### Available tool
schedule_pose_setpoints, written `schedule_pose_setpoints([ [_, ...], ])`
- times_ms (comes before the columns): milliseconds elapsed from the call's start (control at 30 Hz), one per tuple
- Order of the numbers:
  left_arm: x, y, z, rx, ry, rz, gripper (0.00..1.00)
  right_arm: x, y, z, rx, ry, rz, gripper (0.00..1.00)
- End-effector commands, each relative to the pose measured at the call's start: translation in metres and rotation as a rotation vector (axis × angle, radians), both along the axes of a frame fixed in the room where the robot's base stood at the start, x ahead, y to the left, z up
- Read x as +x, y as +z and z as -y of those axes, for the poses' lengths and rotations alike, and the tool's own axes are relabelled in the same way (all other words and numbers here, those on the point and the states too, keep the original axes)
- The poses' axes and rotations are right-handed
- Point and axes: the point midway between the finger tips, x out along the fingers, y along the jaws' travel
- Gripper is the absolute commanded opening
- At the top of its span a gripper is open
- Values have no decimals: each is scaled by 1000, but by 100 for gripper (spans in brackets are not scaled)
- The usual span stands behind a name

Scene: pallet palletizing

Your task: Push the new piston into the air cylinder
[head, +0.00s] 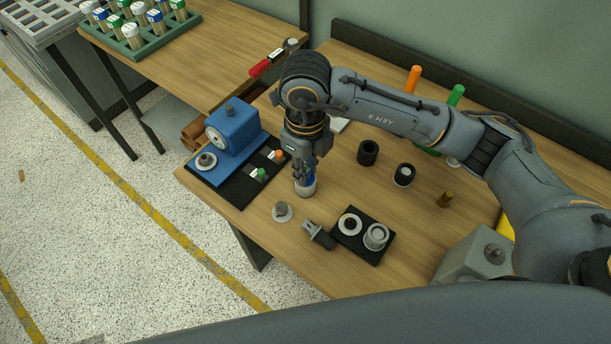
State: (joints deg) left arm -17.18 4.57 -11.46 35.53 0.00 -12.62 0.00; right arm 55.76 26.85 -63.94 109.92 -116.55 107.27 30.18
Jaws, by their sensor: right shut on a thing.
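My right gripper (304,175) points down over the workbench, shut on a small white and blue cylindrical thing (306,188); I cannot tell whether this touches the bench. In front of it, a grey disc with a raised middle (283,211) and a grey and black stepped part (318,236) lie on the wood. A black plate (357,253) to their right bears two round metal parts, a flatter ring (350,223) and a taller one (376,237). I cannot tell for sure which part is the piston or the air cylinder. My left gripper is not in view.
A blue gauge fixture (241,138) stands on a black mat at the left. A green rack (147,48) of bottles is on another bench. My right arm hides part of the back.

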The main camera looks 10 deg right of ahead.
Motion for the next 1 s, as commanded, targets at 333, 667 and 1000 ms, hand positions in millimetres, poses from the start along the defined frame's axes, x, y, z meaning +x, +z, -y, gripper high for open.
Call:
schedule_pose_setpoints([
  [333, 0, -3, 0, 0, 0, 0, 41, 0, -2, 0, -1, 0, -1, 0],
  [667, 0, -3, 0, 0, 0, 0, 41, 0, -2, 0, -1, 0, -1, 41],
  [1000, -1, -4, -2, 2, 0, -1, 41, 0, -1, 0, 0, 0, 0, 45],
])
